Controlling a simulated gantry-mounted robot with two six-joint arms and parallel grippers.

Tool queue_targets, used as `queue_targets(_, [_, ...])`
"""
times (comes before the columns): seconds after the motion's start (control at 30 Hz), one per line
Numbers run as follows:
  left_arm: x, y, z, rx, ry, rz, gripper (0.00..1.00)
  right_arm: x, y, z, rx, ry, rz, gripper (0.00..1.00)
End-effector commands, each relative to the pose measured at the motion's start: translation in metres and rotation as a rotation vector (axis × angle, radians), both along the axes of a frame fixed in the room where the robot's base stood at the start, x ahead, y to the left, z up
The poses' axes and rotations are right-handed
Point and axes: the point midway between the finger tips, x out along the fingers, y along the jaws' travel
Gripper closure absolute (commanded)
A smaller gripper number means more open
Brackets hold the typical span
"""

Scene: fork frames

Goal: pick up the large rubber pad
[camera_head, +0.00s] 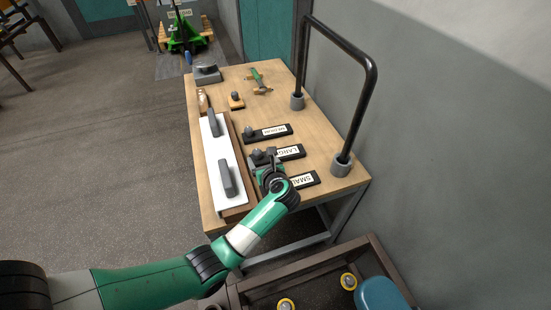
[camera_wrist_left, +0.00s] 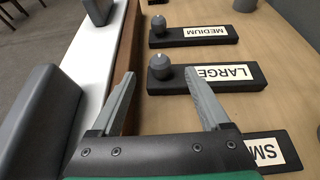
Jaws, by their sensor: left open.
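A black block labelled LARGE (camera_wrist_left: 225,77) lies on the wooden table, with a dark grey round pad with a small stem (camera_wrist_left: 160,67) at its left end. The label also shows in the head view (camera_head: 290,152). My left gripper (camera_wrist_left: 159,78) is open and empty. In the left wrist view its fingertips appear to the left and right of the grey pad, which shows beyond the gap between them. I cannot tell how far above the block they are. In the head view the gripper (camera_head: 265,164) partly covers that block's left end. My right gripper is not in view.
Blocks labelled MEDIUM (camera_head: 268,132) and SMALL (camera_head: 303,181) lie on either side. A white board (camera_head: 222,160) with dark grey blocks lies along the table's left. A black rail frame (camera_head: 371,90) rises at the right, before the wall. The table's (camera_head: 302,124) back right is bare.

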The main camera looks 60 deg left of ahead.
Motion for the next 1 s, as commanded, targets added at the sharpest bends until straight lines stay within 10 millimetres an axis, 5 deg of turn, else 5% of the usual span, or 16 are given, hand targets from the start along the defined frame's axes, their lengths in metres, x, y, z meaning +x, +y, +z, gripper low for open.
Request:
queue_targets(0.4, [0.008, 0.042, -0.025, 0.001, -0.001, 0.000, 0.21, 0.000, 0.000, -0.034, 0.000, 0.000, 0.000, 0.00])
queue_targets(0.67, [0.009, 0.045, -0.023, 0.001, -0.001, -0.001, 0.21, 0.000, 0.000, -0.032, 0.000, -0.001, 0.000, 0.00])
queue_targets(1.0, [0.009, 0.045, -0.023, 0.001, -0.002, 0.000, 0.82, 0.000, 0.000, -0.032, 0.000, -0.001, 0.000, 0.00])
